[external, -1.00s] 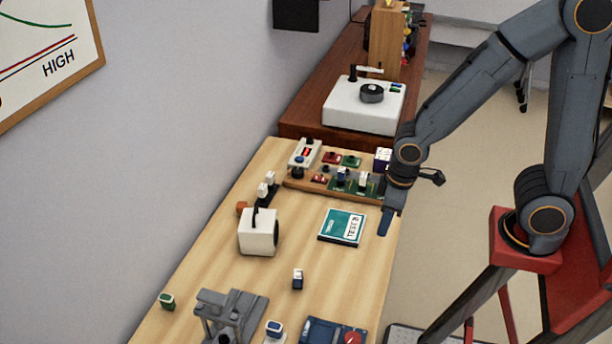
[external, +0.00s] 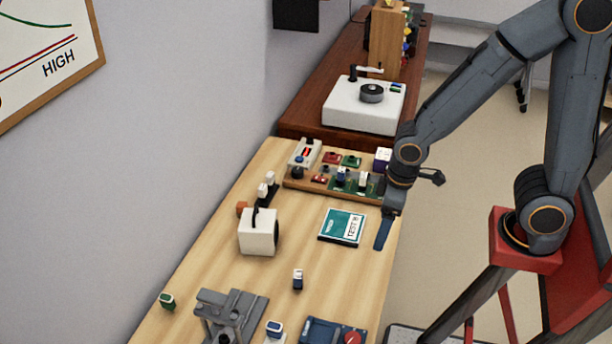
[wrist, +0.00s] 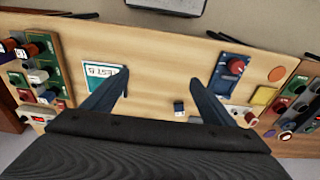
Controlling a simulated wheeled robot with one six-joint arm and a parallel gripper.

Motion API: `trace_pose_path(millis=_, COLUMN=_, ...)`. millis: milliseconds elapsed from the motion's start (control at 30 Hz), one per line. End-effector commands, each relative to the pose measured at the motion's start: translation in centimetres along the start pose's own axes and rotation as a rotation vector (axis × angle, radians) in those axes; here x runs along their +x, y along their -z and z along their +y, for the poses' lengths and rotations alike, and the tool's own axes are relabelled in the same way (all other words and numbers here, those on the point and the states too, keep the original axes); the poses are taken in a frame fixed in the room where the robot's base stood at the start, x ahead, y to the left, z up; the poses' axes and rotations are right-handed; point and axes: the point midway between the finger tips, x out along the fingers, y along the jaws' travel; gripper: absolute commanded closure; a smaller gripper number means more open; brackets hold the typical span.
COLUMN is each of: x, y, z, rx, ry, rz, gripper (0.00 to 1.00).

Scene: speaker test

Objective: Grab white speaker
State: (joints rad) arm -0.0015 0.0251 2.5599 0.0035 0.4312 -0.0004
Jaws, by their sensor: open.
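The white speaker (external: 257,233) is a white box with a dark round face on its right side. It stands upright on the wooden table, left of the teal booklet, in the external view. My gripper (external: 384,234) is by the table's right edge, right of the booklet and well apart from the speaker. In the wrist view my gripper (wrist: 158,82) has its two fingers spread, with bare table between them. A pale, dark-edged thing (wrist: 165,4) is cut off at the top of that view; I cannot tell whether it is the speaker.
The teal booklet (external: 342,227) lies between gripper and speaker. A small dark-and-white block (external: 297,279) stands nearer the camera. A grey stand (external: 231,312) and a blue device (external: 333,331) are at the front. A board of parts (external: 335,184) lies behind. Table around the speaker's front is clear.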

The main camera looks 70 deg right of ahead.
Motion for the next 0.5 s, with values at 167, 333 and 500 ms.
trace_pose_path(millis=167, x=0.0, y=0.0, z=0.0, rx=0.0, ry=0.0, rz=0.0, gripper=0.0)
trace_pose_path(millis=333, x=0.0, y=0.0, z=0.0, rx=0.0, ry=0.0, rz=0.0, gripper=0.0)
trace_pose_path(millis=500, x=-1.1, y=0.2, z=0.0, rx=0.0, ry=0.0, rz=0.003, gripper=0.0)
